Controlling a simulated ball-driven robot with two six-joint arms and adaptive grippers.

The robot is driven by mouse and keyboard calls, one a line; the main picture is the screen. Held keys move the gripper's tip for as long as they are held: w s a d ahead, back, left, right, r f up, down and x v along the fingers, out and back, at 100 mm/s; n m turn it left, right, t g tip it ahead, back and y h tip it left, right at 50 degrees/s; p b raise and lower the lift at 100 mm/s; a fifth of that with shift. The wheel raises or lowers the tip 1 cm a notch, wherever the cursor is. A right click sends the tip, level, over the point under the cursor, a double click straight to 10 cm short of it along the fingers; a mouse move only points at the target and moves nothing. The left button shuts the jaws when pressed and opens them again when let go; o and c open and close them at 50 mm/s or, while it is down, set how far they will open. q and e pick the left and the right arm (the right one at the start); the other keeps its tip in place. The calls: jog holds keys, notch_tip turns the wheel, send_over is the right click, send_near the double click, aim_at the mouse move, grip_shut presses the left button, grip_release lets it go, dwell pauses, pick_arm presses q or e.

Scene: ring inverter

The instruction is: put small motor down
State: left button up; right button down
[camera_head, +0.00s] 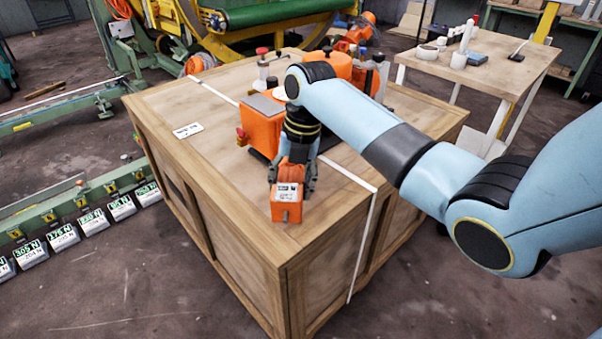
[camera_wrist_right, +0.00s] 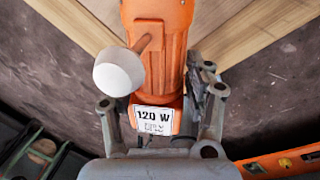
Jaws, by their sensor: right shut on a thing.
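The small motor (camera_head: 287,207) is orange with a white label, at the near corner of the wooden crate top (camera_head: 232,168) in the head view. My right gripper (camera_head: 291,187) points down at it and is shut on it, one finger on each side. In the right wrist view the motor (camera_wrist_right: 163,55) shows a "120 W" label and a white round knob on its left, between the gripper's fingers (camera_wrist_right: 160,105). I cannot tell whether the motor touches the wood or hangs just above it. My left gripper is not in view.
A larger orange machine (camera_head: 262,122) with a red knob stands just behind my right gripper. More orange parts and bottles stand further back. A small white label (camera_head: 187,131) lies on the bare left part of the crate top. A workbench (camera_head: 505,62) stands back right.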

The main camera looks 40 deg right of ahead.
jog(key=shift+f+b, duration=0.3)
jog(key=shift+f, duration=1.55)
jog(key=c, duration=0.5)
grip_release()
jog(key=shift+s+f, duration=0.1)
jog(key=r, duration=0.4)
jog(key=d+r+p, duration=0.1)
jog(key=r, duration=0.3)
jog(key=s+r, duration=0.1)
jog(key=r, duration=0.3)
jog(key=shift+s+d+p, duration=0.1)
jog(key=shift+d+p, duration=0.15)
jog(key=shift+p, duration=0.15)
